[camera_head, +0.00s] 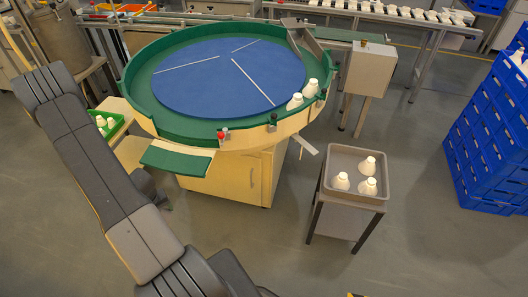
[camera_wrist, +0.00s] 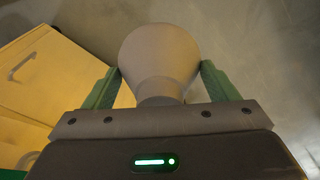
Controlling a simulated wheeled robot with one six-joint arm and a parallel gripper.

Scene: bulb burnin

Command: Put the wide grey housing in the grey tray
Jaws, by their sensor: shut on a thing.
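My gripper (camera_wrist: 160,88) is shut on a wide grey housing (camera_wrist: 158,50) in the wrist view. The grey tray (camera_head: 354,202) stands on a small dark-legged stand at the right of the head view.
A round turntable with a blue top (camera_head: 215,95) and green rim stands left of the tray, with two pale housings (camera_head: 310,88) at its right edge. A green crate (camera_head: 117,131) is at the left. Blue crates (camera_head: 490,140) are stacked at the right. Floor around the stand is clear.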

